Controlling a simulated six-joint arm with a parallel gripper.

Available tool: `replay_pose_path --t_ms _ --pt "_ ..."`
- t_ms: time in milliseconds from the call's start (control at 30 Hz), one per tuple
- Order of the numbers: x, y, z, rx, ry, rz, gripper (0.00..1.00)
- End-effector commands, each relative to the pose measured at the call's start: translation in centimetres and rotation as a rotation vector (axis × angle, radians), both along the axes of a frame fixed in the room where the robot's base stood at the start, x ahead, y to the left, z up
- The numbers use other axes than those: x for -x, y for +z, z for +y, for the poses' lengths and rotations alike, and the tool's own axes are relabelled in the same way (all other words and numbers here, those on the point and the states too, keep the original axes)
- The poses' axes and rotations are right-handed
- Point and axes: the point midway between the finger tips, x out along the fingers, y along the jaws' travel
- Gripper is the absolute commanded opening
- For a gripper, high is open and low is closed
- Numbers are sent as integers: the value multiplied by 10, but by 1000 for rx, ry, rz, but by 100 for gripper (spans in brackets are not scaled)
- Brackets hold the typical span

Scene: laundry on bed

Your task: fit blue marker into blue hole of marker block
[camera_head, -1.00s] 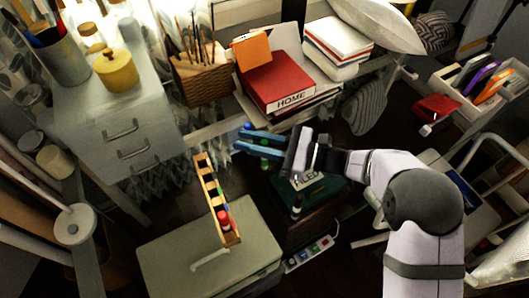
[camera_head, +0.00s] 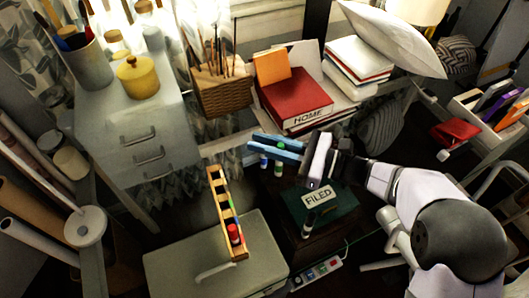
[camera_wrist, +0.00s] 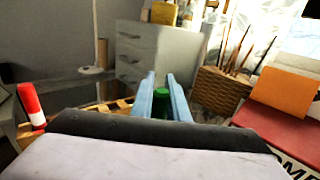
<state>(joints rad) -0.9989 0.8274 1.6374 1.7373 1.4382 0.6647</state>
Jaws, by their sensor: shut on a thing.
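The marker block (camera_head: 213,180) is a long wooden strip with a row of holes. A red marker (camera_head: 234,233) stands in its near end; the red marker also shows in the wrist view (camera_wrist: 31,105). My gripper (camera_head: 268,145) has blue fingers and is right of the block's far end. It is shut on a green-topped marker (camera_wrist: 162,101), seen between the fingers in the wrist view. A blue-topped marker (camera_head: 264,162) shows just below the fingers in the head view; whether it stands on the surface is unclear. The block's blue hole is hard to make out.
A dark green box labelled FILED (camera_head: 330,213) lies below my gripper, with a black marker (camera_head: 308,223) by it. A red book (camera_head: 297,97) and wicker basket (camera_head: 222,98) stand behind. A grey chest (camera_head: 205,258) lies under the block; a drawer cabinet (camera_head: 145,125) is left.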

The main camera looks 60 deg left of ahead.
Motion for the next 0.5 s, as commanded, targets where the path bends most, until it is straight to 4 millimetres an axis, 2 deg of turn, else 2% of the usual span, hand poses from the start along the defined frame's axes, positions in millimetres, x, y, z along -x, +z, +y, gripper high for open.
replay_pose_path --t_ms 100,233,500 --pt "0 21 0 -4 1 -2 0" --pt "0 39 0 -3 1 -1 0" --pt "0 54 0 1 0 1 0"
